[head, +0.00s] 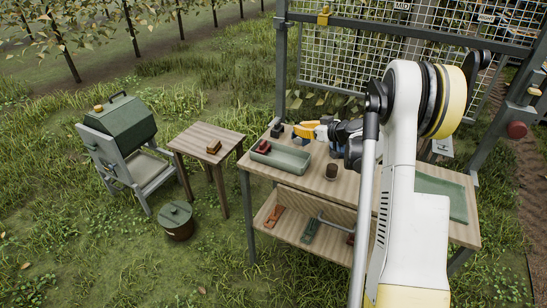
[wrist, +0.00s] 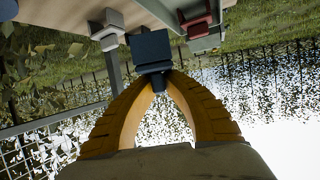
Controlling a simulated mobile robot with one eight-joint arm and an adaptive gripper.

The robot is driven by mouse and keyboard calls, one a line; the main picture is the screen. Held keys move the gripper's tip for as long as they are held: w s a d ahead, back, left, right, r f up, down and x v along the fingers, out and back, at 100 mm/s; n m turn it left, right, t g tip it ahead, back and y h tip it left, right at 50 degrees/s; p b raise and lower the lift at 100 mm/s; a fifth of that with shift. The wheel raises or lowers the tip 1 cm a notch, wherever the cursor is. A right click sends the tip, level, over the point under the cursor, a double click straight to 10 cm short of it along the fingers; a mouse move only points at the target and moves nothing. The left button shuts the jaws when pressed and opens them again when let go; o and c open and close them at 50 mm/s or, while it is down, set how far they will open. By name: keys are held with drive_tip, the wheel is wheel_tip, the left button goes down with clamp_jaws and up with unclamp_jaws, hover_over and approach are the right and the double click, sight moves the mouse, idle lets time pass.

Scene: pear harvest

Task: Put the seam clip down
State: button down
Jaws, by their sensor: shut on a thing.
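My gripper (wrist: 155,80) is shut on a dark blue-black piece with a blocky head and a narrow stem, which I take to be the seam clip (wrist: 150,46). The stem sits between the yellow fingertips. In the head view my gripper (head: 302,131) is low over the back left of the wooden workbench (head: 345,190), pointing left. The wrist view is upside down, with the bench at its top. I cannot tell whether the held piece touches the bench.
A small table (head: 205,138) is to the left.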

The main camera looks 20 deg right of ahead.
drive_tip(key=w+a+f, duration=0.1)
drive_tip(key=a, duration=0.1)
drive_tip(key=w+a+f+b, duration=0.1)
drive_tip(key=a+f, duration=0.1)
drive_tip(key=w+a+f+b, duration=0.1)
drive_tip(key=a, duration=0.2)
drive_tip(key=shift+f, duration=0.4)
drive_tip(key=shift+a+f+b, duration=0.1)
drive_tip(key=shift+f+b, duration=0.9)
drive_tip(key=shift+f, duration=1)
drive_tip(key=shift+f, duration=0.1)
drive_tip(key=c, duration=1.5)
unclamp_jaws()
drive_tip(key=shift+c, duration=0.2)
